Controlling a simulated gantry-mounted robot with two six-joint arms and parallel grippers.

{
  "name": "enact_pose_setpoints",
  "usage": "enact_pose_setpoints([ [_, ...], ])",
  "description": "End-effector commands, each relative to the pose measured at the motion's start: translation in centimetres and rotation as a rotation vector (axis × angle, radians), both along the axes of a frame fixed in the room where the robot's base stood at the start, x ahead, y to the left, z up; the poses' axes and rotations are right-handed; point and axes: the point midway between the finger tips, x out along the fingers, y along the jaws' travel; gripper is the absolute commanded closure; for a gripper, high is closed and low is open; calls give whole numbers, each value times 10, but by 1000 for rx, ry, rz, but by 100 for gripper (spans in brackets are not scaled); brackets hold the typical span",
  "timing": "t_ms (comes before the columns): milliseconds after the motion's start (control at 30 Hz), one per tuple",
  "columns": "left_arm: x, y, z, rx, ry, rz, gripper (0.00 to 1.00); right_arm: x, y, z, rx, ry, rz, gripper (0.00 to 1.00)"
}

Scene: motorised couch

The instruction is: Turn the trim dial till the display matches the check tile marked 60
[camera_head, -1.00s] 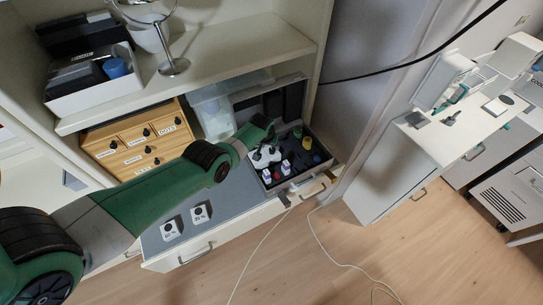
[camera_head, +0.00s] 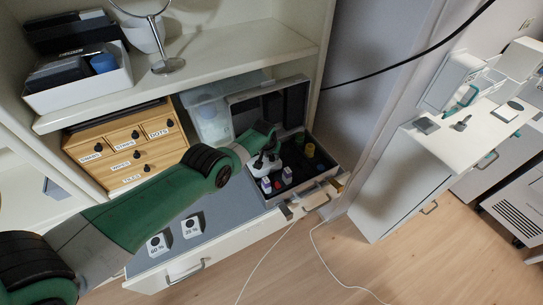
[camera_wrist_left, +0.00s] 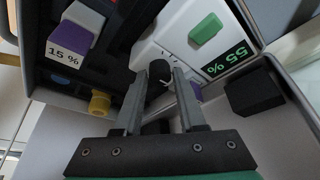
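The white trim unit (camera_wrist_left: 180,35) lies in the open case. Its display (camera_wrist_left: 229,60) reads 55 % in green, and a green button (camera_wrist_left: 206,28) is beside it. The black trim dial (camera_wrist_left: 160,73) is between the fingertips of my left gripper (camera_wrist_left: 160,78), which look closed on its sides. In the head view the left gripper (camera_head: 268,142) reaches into the case over the white unit (camera_head: 264,163). The check tile marked 60 % (camera_head: 158,246) stands on the grey surface at the lower left, with the 35 % tile (camera_head: 191,227) next to it. My right gripper is not in view.
Wooden drawers (camera_head: 130,150) stand to the left under a shelf (camera_head: 220,60). A white cabinet (camera_head: 385,190) stands right.

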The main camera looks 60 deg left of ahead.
Motion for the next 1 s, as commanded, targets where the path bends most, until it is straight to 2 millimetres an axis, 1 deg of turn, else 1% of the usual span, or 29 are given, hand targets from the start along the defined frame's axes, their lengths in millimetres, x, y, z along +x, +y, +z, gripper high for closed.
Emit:
enact_pose_setpoints([
  [33,0,0,0,0,0,0,71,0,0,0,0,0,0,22],
  [200,0,0,0,0,0,0,100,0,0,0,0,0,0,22],
  [467,0,0,0,0,0,-4,100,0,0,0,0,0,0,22],
  [667,-1,0,-1,-1,1,-44,100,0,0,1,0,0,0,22],
  [867,-1,1,-1,0,1,-150,100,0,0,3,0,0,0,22],
  [1000,-2,2,-2,-1,1,-259,100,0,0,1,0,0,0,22],
])
